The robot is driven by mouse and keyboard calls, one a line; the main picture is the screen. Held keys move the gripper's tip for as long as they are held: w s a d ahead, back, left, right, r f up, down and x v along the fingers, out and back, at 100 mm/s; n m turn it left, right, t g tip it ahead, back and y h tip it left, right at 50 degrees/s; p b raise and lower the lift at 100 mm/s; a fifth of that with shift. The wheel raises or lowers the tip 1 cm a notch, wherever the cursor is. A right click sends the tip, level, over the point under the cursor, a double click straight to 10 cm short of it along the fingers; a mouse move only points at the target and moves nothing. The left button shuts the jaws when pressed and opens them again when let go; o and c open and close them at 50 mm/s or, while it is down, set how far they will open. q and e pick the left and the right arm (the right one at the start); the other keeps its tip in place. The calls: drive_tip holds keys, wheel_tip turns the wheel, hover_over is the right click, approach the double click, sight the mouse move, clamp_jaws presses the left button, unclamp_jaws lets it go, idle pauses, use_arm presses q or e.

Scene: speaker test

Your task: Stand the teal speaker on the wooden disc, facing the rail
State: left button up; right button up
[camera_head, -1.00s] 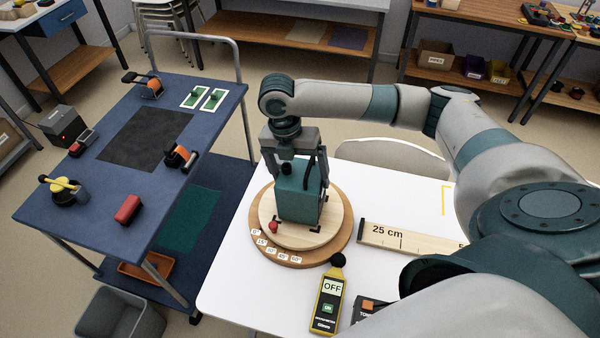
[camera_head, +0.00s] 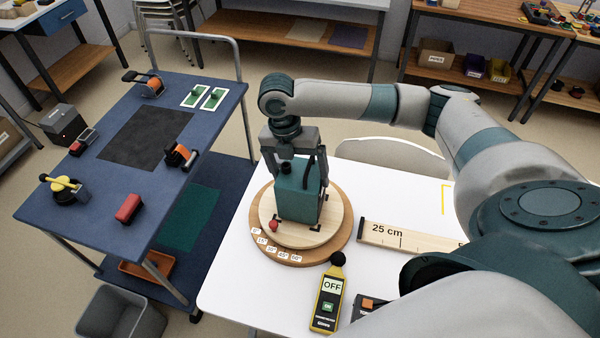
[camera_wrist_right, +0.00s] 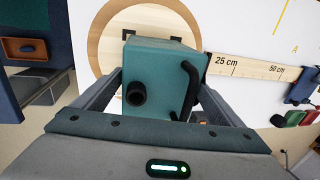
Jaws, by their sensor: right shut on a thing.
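The teal speaker (camera_head: 297,198) stands upright on the pale wooden disc (camera_head: 270,236), inside the dark corner marks as far as they show. My right gripper (camera_head: 299,172) comes down from above and is shut on the speaker, one finger on each side. In the right wrist view the speaker (camera_wrist_right: 155,68) shows its top with a black knob and a black handle, between the fingers. The rail (camera_head: 405,238), a wooden ruler marked 25 cm, lies on the white table right of the disc. Which way the speaker faces, I cannot tell. My left gripper is not in view.
A yellow meter (camera_head: 328,299) reading OFF stands in front of the disc, with a dark device (camera_head: 368,305) beside it. A red knob (camera_head: 273,226) sits at the disc's front left. A blue cart (camera_head: 100,185) with tools stands left of the white table (camera_head: 225,285).

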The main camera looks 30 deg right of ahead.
drive_tip(key=shift+w+r+p, duration=0.1)
drive_tip(key=shift+p, duration=0.25)
drive_tip(key=shift+a+f, duration=0.1)
drive_tip(key=shift+f, duration=0.1)
idle(0.9)
drive_tip(key=o, duration=1.8)
drive_tip(key=shift+o, duration=0.2)
drive_tip(key=shift+a+r, duration=0.1)
drive_tip(key=shift+r, duration=0.45)
wheel_tip(320, 180, up, 16)
drive_tip(key=w+a+b, duration=0.2)
drive_tip(key=shift+w, duration=0.2)
